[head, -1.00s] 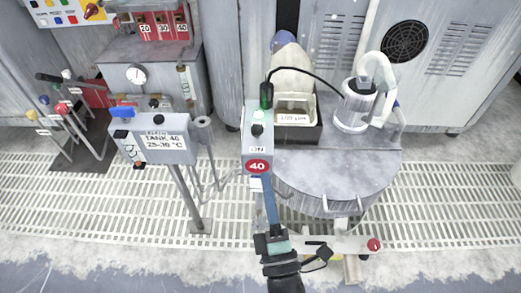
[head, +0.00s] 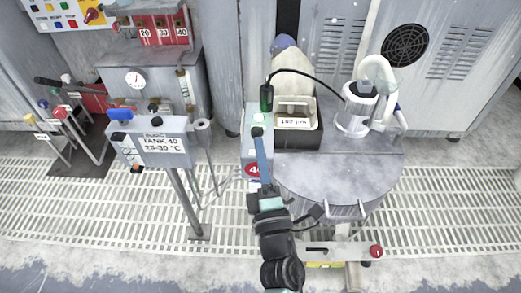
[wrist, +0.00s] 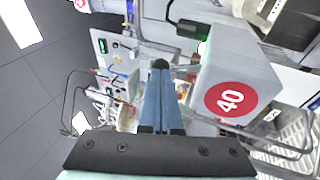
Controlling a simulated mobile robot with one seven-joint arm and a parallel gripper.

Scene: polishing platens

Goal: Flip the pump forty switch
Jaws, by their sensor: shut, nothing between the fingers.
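The pump forty switch box (head: 249,149) is a grey box with a red 40 label, beside the round grey tank. A lit green light (head: 259,117) is on its top. My gripper (head: 257,133) is shut and empty, its blue fingers with dark tips reaching over the box top where the black switch sits. The fingers hide part of the label, and the switch cannot be told apart from the dark tips. In the wrist view my gripper (wrist: 160,66) is left of the box (wrist: 236,72); contact cannot be told.
The round tank (head: 345,175) stands right of the box, with a tray marked 100 µm (head: 293,123) and a clear canister (head: 354,115) on it. A black plug (head: 266,97) with a cable is just behind the box.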

